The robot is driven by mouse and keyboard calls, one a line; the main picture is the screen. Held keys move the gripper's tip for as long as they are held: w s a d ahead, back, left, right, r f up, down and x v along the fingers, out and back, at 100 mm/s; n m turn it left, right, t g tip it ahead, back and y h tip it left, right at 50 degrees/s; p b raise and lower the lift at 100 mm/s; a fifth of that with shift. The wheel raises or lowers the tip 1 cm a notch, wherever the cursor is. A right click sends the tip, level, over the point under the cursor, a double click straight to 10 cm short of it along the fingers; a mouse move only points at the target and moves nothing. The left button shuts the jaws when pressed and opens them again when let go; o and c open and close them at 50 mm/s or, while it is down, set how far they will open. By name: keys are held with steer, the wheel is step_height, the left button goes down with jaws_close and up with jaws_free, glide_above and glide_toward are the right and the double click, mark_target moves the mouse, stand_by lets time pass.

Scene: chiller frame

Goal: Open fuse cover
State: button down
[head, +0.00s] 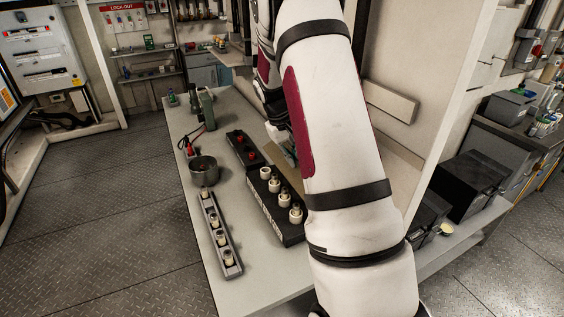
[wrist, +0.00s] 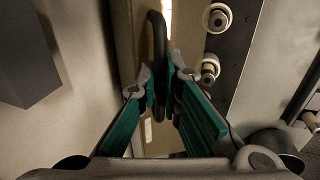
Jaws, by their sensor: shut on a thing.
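My gripper (wrist: 160,82), with green-padded fingers, is shut on a black curved handle (wrist: 157,32) in the wrist view. The handle stands out in front of a beige strip or panel (wrist: 124,35). I cannot tell whether this panel is the fuse cover, or whether it is open. A bright narrow strip shows beside the handle's top. In the head view my arm hides the handle and most of the gripper. A black fuse block (head: 262,208) with several white round fuses lies on the bench; it also shows right of the gripper in the wrist view (wrist: 232,50).
The grey bench (head: 185,130) holds a black box with red knobs (head: 240,148), a metal pot (head: 204,174) and a narrow tray (head: 211,226) of several white fuses. A tall pale cabinet panel (head: 448,100) stands right of my arm. Open floor (head: 90,200) lies left.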

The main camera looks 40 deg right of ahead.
steer(key=d+y, duration=0.1)
steer(key=s+d+y, duration=0.1)
steer(key=d, duration=0.1)
steer(key=shift+d+t, duration=0.2)
steer(key=shift+t, duration=0.1)
steer(key=shift+s+d+f+t+y, duration=0.15)
steer(key=shift+d+y, duration=0.35)
steer(key=shift+s+d+f+t+y, duration=0.1)
steer(key=shift+d+t+y, duration=0.05)
steer(key=shift+d+y, duration=0.35)
steer(key=shift+s+d+f+b, duration=0.15)
steer(key=shift+d+f, duration=0.05)
steer(key=shift+d, duration=0.25)
steer(key=shift+s+d+f+b, duration=0.15)
steer(key=shift+d, duration=0.25)
steer(key=c, duration=2)
jaws_free()
steer(key=shift+r, duration=0.1)
step_height(320, 180, up, 12)
steer(key=d, duration=0.1)
steer(key=shift+s, duration=0.15)
